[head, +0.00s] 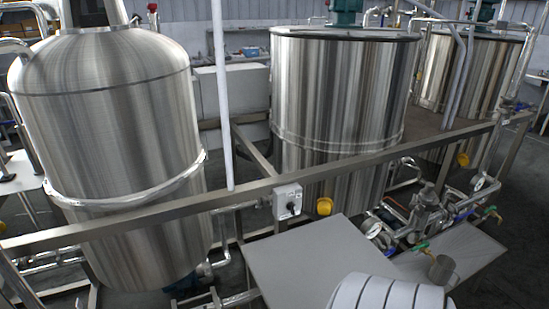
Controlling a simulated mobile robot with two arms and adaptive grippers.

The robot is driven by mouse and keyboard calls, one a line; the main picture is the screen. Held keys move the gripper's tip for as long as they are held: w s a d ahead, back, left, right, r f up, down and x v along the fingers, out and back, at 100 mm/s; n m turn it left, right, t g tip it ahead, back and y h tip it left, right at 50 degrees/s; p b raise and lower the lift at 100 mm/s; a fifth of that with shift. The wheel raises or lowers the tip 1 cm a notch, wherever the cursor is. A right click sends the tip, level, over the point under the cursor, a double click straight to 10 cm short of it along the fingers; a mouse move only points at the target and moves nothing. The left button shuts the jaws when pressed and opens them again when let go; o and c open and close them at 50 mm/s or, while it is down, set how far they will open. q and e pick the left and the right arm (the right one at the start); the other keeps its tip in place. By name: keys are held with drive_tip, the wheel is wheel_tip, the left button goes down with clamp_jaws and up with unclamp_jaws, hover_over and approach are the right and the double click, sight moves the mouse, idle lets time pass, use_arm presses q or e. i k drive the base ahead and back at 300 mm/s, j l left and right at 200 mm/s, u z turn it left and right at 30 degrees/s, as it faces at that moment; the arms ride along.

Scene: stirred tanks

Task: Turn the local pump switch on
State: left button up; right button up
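Neither of my grippers can be made out in the head view, and nothing is seen touching the switch.
A steel tank (110,130) stands at left, another (335,100) behind the switch, a third (470,75) at right. The metal rail (380,170) crosses in front. A grey flat panel (315,258) lies below right of the switch. Pipes and valves (425,210) crowd the right.

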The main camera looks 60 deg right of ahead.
sight(291, 206)
drive_tip(key=z, duration=2)
